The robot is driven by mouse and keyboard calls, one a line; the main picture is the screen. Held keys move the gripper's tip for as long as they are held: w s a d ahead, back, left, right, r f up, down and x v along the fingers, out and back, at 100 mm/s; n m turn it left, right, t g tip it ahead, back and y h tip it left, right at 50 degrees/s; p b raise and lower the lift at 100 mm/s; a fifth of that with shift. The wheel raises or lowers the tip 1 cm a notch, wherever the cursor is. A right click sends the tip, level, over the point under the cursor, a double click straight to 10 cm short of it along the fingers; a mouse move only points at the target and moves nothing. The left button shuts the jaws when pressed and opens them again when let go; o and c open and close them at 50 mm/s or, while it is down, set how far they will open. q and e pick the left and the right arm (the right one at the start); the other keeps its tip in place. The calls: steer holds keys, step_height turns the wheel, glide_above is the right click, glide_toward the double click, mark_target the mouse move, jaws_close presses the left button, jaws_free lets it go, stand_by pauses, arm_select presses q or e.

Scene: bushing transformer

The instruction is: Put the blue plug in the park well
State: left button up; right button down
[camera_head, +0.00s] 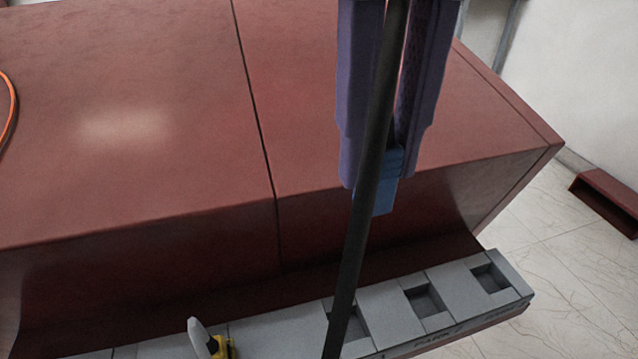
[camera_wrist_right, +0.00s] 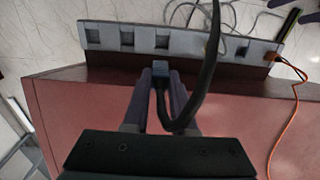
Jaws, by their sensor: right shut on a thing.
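My right gripper (camera_head: 380,158) comes in from the top of the head view with purple fingers. It is shut on the blue plug (camera_head: 383,196), whose lower end sticks out below the fingertips. A thick black cable runs in front of the gripper and partly hides the plug. In the right wrist view, the plug (camera_wrist_right: 160,68) shows at the fingertips. The square park wells (camera_head: 424,299) look empty in a grey panel; the plug is above and apart from them. The cable partly hides the leftmost well (camera_head: 352,322). My left gripper is not in view.
The dark red cabinet (camera_head: 130,170) fills much of the head view behind the panel. A yellow and grey fitting (camera_head: 215,345) stands on the panel to the left. An orange cable (camera_wrist_right: 292,112) crosses the wrist view's right side. Loose cables lie on the floor beyond the panel.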

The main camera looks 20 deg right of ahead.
steer(key=f+b, duration=0.6)
steer(key=f, duration=1.2)
steer(key=shift+a+f, duration=0.2)
steer(key=c, duration=0.7)
jaws_free()
steer(key=shift+f, duration=0.1)
